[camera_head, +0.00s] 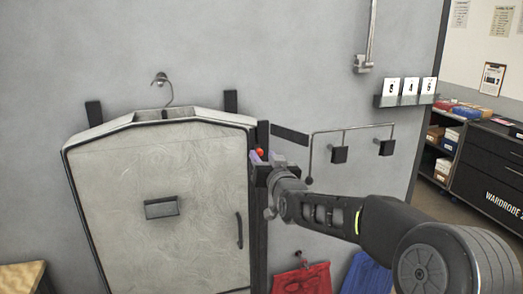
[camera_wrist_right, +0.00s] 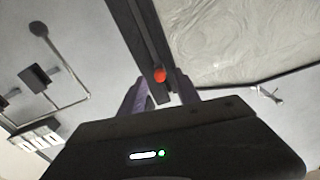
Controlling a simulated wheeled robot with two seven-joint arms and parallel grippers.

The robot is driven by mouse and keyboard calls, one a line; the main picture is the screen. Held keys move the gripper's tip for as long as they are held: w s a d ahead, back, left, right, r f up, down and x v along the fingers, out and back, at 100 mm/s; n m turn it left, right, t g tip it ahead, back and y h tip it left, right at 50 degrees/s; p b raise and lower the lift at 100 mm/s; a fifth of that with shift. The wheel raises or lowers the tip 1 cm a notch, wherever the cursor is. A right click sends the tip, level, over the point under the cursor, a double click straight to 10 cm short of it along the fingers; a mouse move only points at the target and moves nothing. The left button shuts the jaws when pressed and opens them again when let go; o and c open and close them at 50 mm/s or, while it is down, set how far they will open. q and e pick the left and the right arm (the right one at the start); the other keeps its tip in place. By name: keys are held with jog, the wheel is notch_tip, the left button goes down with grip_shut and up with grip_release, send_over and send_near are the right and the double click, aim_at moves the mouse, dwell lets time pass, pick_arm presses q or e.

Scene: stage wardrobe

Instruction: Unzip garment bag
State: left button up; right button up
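The pale grey garment bag (camera_head: 175,245) hangs on the wall from a hook, with a dark edge and a dark vertical strip (camera_head: 262,215) along its right side. It also shows in the right wrist view (camera_wrist_right: 235,40). A small red ball (camera_head: 259,152), apparently the zip pull, sits near the top of that strip. My right gripper (camera_head: 262,162) is at the ball. In the right wrist view, its two fingers (camera_wrist_right: 160,88) stand apart, with the red ball (camera_wrist_right: 159,74) between or just beyond their tips; contact cannot be told. My left gripper is not in view.
A wall rail with dark blocks (camera_head: 339,155) is right of the bag. Red cloth (camera_head: 302,280) and blue cloth (camera_head: 370,275) hang below my right arm. A small shelf with number cards (camera_head: 405,100) and a dark cabinet (camera_head: 485,165) stand farther right.

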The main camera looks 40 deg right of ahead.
jog(key=shift+x, duration=1.1)
grip_shut()
dwell(0.7)
